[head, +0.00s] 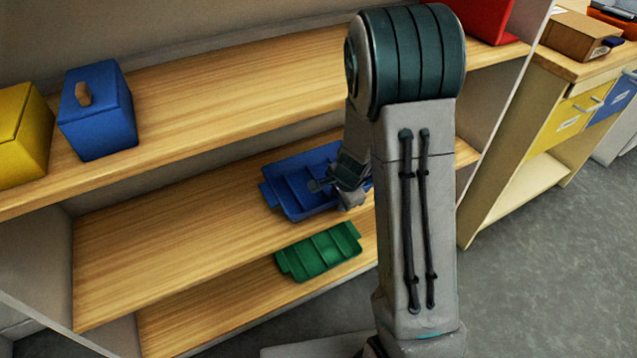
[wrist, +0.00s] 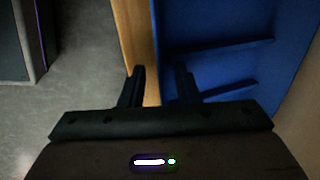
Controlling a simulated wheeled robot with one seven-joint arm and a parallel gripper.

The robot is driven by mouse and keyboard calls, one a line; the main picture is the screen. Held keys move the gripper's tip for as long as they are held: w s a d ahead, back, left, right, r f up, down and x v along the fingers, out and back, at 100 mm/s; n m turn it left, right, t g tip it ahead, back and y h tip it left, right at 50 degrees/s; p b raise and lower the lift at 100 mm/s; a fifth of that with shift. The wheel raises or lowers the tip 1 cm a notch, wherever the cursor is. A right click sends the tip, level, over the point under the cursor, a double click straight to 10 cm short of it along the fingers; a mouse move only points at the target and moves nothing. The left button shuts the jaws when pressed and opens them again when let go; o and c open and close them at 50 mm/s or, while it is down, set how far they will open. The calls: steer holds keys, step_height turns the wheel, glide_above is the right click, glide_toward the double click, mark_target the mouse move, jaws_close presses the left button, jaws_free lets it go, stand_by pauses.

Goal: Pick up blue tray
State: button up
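The blue tray (head: 290,190) lies on the middle shelf, with raised dividers inside. My gripper (head: 320,185) is over its right part in the head view, and my arm hides its right end. In the wrist view the tray (wrist: 222,65) fills the right half. My gripper (wrist: 160,72) is open there, with a clear gap between its two dark fingers. The right finger shows against the blue tray and the left one against the wood and floor. The tray's near edge lies between them in the picture; I cannot tell whether either finger touches it.
A green tray (head: 320,253) lies on the shelf below. A blue box (head: 97,110) and a yellow box (head: 22,135) stand on the upper shelf at left, a red box (head: 485,18) at right. The middle shelf (head: 170,235) is bare left of the tray.

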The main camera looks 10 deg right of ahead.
jaws_close()
steer(key=shift+r, duration=0.15)
